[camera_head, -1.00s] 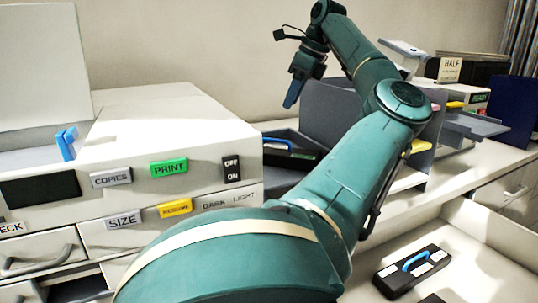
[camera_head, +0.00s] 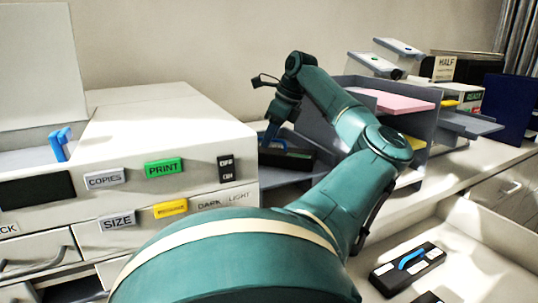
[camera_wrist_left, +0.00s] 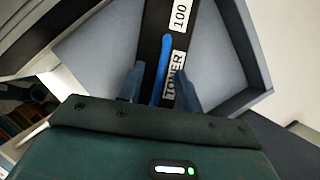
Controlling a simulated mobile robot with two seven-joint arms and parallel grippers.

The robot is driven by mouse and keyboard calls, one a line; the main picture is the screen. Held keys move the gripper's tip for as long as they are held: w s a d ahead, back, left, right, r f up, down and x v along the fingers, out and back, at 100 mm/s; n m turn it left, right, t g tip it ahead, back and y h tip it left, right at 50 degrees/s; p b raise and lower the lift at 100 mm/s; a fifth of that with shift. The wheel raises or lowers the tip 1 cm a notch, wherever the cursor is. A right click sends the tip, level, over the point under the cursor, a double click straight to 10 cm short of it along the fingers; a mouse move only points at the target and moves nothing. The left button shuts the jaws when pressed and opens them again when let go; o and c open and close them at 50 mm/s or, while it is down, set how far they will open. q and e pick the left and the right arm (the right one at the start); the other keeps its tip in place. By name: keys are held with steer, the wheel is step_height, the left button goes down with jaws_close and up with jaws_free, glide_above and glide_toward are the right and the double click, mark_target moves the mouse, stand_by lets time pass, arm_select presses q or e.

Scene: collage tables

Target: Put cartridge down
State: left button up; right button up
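A black toner cartridge (camera_head: 296,158) with a blue handle lies in the dark grey tray (camera_head: 275,176) right of the copier. In the left wrist view the cartridge (camera_wrist_left: 151,45) shows white labels reading "TONER" and "100". My left gripper (camera_head: 271,136) is down at the cartridge's handle. In the left wrist view my left gripper (camera_wrist_left: 159,88) has its fingers apart, one on each side of the blue handle (camera_wrist_left: 161,68), with gaps visible. My right gripper is not in view. A second black cartridge (camera_head: 408,268) with a blue handle lies in an open white drawer at the lower right.
The copier (camera_head: 160,130) with PRINT, COPIES and SIZE labels stands at the left. A grey shelf unit (camera_head: 428,125) holding pink sheets (camera_head: 392,101) stands right of my arm. More trays and a HALF sign (camera_head: 445,68) are at the back right.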

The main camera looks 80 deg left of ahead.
arm_select(q)
steer(key=shift+c, duration=0.3)
jaws_close()
stand_by(1.1)
